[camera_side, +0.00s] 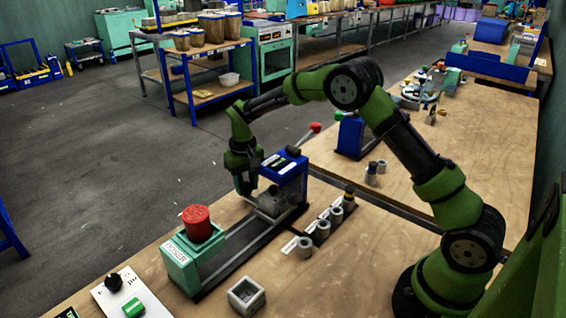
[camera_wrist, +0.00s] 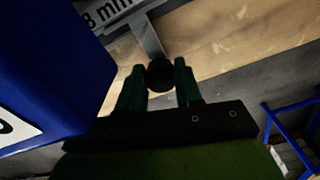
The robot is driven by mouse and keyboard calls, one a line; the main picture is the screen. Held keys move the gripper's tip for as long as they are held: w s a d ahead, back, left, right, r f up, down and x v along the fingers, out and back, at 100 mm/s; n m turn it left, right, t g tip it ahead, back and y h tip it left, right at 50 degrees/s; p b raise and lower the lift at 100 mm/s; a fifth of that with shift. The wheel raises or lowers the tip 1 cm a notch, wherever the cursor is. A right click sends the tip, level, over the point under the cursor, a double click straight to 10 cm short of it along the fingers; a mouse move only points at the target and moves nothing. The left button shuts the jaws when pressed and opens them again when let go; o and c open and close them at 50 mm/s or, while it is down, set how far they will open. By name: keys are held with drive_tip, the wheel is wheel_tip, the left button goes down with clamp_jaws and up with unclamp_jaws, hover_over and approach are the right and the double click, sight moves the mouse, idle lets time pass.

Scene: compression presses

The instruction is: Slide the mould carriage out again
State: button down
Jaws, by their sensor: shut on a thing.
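The grey mould carriage (camera_side: 270,204) sits on the dark rails at the press end, in front of and partly under the blue press (camera_side: 287,170). My gripper (camera_side: 244,186) is beside it, on its left, with the fingers pointing down. In the wrist view my gripper (camera_wrist: 159,78) is shut on a round black knob (camera_wrist: 160,73), one finger on each side. A grey bar (camera_wrist: 146,36) runs from the knob toward a grey plate marked "8 mm" (camera_wrist: 117,13). The knob is hidden by the gripper in the side view.
The rails (camera_side: 240,245) run down-left to a green doser (camera_side: 193,260) with a red top. The blue press body (camera_wrist: 50,70) stands close to my gripper. Several grey cups (camera_side: 321,232) and a square grey block (camera_side: 246,296) are right of the rails.

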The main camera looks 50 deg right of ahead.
drive_tip(key=a, duration=1)
drive_tip(key=shift+a, duration=0.1)
drive_tip(key=c, duration=0.8)
unclamp_jaws()
drive_tip(key=shift+o, duration=0.2)
drive_tip(key=shift+r, duration=0.1)
wheel_tip(320, 180, up, 17)
